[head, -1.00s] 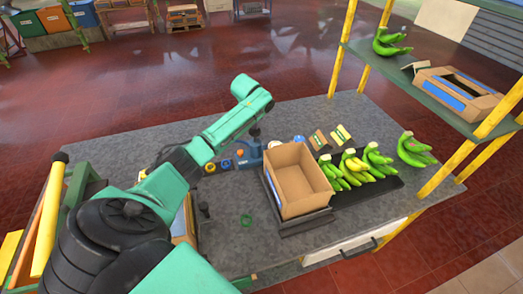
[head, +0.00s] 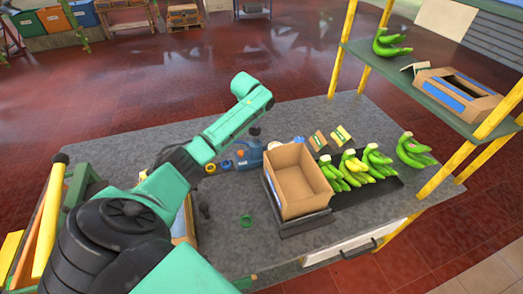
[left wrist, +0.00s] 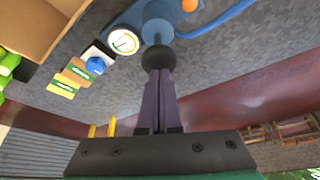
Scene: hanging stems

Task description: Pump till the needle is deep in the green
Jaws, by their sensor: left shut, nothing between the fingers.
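A blue pump (head: 249,155) stands on the grey table behind the cardboard box; it also shows at the top of the left wrist view (left wrist: 157,22). Its round black knob (left wrist: 158,57) is upright above the body. A round white gauge (left wrist: 123,41) sits beside the pump; the wrist view shows green on its dial, but the needle is too small to read surely. My left gripper (left wrist: 160,72) is shut and empty, its fingertips at the knob; I cannot tell whether they touch. In the head view my arm mostly hides this gripper. My right gripper is not in view.
An open cardboard box (head: 300,185) stands in front of the pump. A blue button (left wrist: 96,65) and small cards (head: 341,134) are near the gauge. Green bananas (head: 378,160) lie to the right. A yellow-posted shelf (head: 420,75) rises on the right.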

